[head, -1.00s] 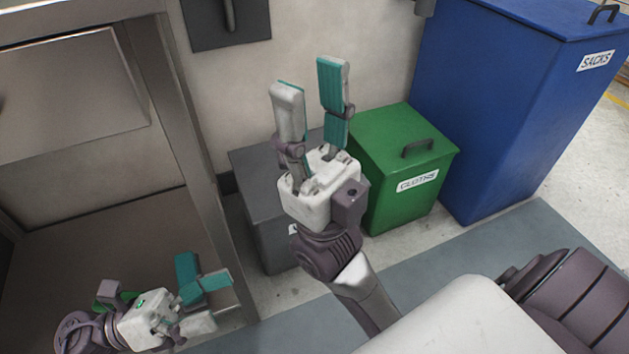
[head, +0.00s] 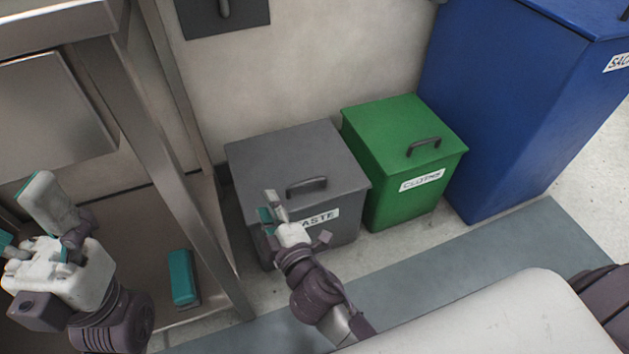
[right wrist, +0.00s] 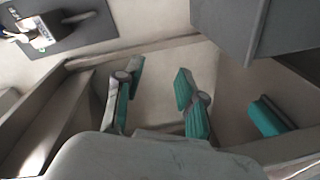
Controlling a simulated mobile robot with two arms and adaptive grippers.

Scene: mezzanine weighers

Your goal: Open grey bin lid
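The grey bin (head: 270,155) with a "WASTE" label stands against the wall, its lid flat and shut. A dark handle (head: 306,186) sits near the lid's front edge. My right gripper (head: 270,204) is low by the bin's front, just left of the handle in the head view, and touches nothing that I can make out. In the right wrist view its fingers (right wrist: 158,98) are apart and empty, with a dark grey bin side (right wrist: 225,30) at the top right. My left gripper (head: 20,208) is at the left by the metal bench, open and empty.
A green bin (head: 385,135) labelled for cloths and a tall blue bin (head: 500,110) stand to the right. The metal bench's leg (head: 150,150) is close on the left. A teal and grey block (head: 183,278) lies on its lower shelf. Floor is clear in front of the bins.

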